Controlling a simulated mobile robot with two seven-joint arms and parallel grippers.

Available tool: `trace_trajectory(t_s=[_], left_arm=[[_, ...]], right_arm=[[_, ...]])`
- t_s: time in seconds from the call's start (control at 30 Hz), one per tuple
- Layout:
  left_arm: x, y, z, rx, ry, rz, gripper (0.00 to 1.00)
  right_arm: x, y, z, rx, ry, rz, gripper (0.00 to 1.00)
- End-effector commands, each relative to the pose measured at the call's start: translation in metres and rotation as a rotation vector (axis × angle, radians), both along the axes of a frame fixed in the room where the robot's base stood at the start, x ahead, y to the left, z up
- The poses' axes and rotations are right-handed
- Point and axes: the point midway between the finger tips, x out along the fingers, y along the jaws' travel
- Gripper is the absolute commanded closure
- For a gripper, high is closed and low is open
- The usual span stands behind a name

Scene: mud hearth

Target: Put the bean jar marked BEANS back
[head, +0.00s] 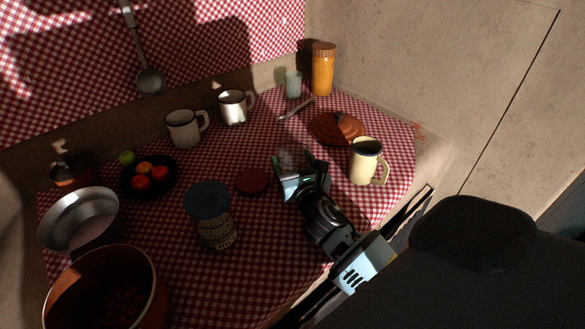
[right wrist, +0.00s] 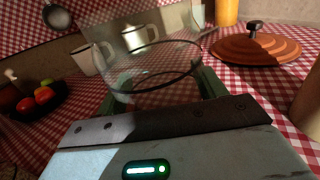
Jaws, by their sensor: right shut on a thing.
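My right gripper (head: 300,178) is shut on a clear glass jar (head: 291,157) near the middle of the checked cloth. The jar also shows in the right wrist view (right wrist: 150,65), see-through and seemingly empty, with a dark ring around it. No BEANS marking can be read on it. I cannot tell whether it touches the cloth. A dark red disc (head: 252,181), possibly a lid, lies left of the gripper. My left gripper is not in view.
A cream mug (head: 365,162) and an orange lid (head: 336,128) are close right of the held jar. Behind stand two white mugs (head: 185,128) (head: 234,107), a pale green glass (head: 293,84) and an orange jar (head: 322,70). Fruit plate (head: 128,186), metal pan (head: 80,215) and copper pot (head: 145,262) fill the left.

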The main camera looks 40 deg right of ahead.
Motion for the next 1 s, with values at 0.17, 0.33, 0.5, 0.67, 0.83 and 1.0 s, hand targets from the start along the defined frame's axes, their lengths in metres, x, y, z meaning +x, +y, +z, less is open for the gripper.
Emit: trace_trajectory(t_s=[0.17, 0.33, 0.5, 0.67, 0.83, 1.0], left_arm=[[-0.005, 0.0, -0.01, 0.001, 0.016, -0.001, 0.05], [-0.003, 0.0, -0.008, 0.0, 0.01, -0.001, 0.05], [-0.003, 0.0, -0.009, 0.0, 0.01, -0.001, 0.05], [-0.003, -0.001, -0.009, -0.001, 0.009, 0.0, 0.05], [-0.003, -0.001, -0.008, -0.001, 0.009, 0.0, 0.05], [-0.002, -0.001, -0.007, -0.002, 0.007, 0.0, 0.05]], right_arm=[[-0.001, 0.001, -0.021, 0.001, 0.003, 0.0, 0.63], [0.0, 0.0, -0.018, 0.0, -0.001, 0.001, 0.63], [0.0, 0.0, -0.022, -0.002, 0.001, 0.001, 0.63], [0.0, 0.0, -0.023, 0.0, 0.002, 0.0, 0.13], [0.0, 0.0, -0.023, 0.0, 0.002, 0.0, 0.08], [0.0, 0.0, -0.021, 0.0, 0.001, 0.0, 0.08]])
